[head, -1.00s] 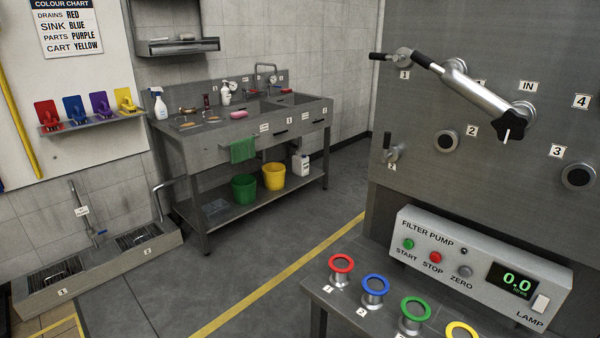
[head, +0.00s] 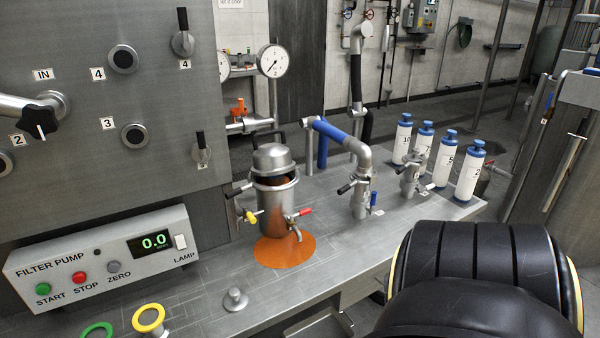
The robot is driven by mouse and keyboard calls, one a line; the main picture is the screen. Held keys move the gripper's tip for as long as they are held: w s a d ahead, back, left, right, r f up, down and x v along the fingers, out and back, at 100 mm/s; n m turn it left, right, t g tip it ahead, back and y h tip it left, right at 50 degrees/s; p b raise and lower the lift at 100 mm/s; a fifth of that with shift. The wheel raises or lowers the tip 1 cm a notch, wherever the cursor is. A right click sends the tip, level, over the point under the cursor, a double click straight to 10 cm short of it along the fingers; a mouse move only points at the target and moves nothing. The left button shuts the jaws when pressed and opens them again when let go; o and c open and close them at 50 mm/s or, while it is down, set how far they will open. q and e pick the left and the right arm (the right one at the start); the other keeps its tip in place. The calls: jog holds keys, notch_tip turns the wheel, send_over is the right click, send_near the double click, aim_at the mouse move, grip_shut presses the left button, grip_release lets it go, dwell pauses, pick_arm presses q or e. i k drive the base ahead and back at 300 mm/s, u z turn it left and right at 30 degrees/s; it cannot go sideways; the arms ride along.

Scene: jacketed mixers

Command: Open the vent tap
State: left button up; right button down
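A steel filter vessel (head: 275,205) with a domed lid (head: 273,157) stands on the metal bench in the head view. A dark gap with orange-brown shows under its lid. It carries a small yellow-handled tap (head: 251,216) low on the left, a red-handled tap (head: 303,212) low on the right and a black-handled lever (head: 238,190) higher on the left. I see no label marking any of these as the vent tap, and cannot tell whether each is open. Neither of my grippers is in view.
An orange puddle (head: 284,250) lies under the vessel. Pipework with a blue sleeve (head: 333,130) and several white cartridges (head: 468,176) stand right of it. A pump box (head: 105,258) reading 0.0 is at the left. A large black rounded part covers the lower right.

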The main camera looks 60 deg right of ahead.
aim_at(250, 216)
jog(key=z, duration=0.25)
jog(key=k, duration=0.2)
jog(key=z, duration=2)
jog(key=i, duration=0.4)
jog(key=u, duration=0.4)
